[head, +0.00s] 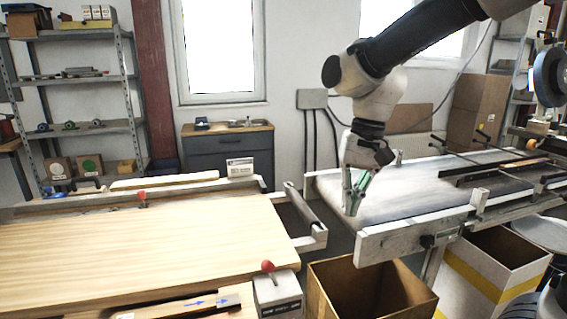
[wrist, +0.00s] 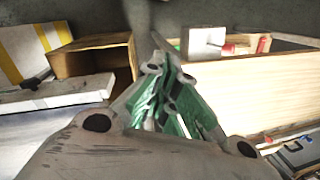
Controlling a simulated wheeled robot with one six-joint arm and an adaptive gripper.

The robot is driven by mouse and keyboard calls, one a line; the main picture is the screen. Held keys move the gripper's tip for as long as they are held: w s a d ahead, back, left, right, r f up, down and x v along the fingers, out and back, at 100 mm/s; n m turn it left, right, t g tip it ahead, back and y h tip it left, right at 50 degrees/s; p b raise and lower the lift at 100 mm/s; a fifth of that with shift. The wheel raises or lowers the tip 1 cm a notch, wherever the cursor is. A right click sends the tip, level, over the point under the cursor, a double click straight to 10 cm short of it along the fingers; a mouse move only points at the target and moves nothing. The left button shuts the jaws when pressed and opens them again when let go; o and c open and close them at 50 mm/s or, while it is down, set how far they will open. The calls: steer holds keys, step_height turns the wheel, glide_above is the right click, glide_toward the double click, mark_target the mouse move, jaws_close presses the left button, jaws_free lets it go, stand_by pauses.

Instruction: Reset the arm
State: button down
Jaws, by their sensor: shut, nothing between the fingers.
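My gripper (head: 354,193) hangs from my arm at the near left end of the conveyor (head: 420,195) in the head view. Its green-padded fingers point down and slightly left. In the wrist view my gripper (wrist: 165,75) shows with its fingers closed together and nothing between them. In the head view the fingertips appear in front of the conveyor's end; I cannot tell the exact gap to its frame.
A wooden panel (head: 140,245) lies on the left table. An open cardboard box (head: 345,300) stands below the gap between table and conveyor. A white box with a yellow stripe (head: 490,265) stands under the conveyor. A red knob (head: 268,266) sticks up at the table's front corner.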

steer(key=s+d+r+t, duration=0.1)
steer(key=s+d, duration=0.3)
steer(key=d, duration=0.3)
steer(key=s+d+r+t+h, duration=0.1)
steer(key=s+d, duration=0.3)
steer(key=d, duration=0.4)
steer(key=s+d+r+t, duration=0.1)
steer(key=s+d+t, duration=0.2)
steer(key=d, duration=0.4)
steer(key=shift+s+d+n+h, duration=0.15)
steer(key=shift+s+n+h, duration=0.15)
steer(key=shift+s+n, duration=0.15)
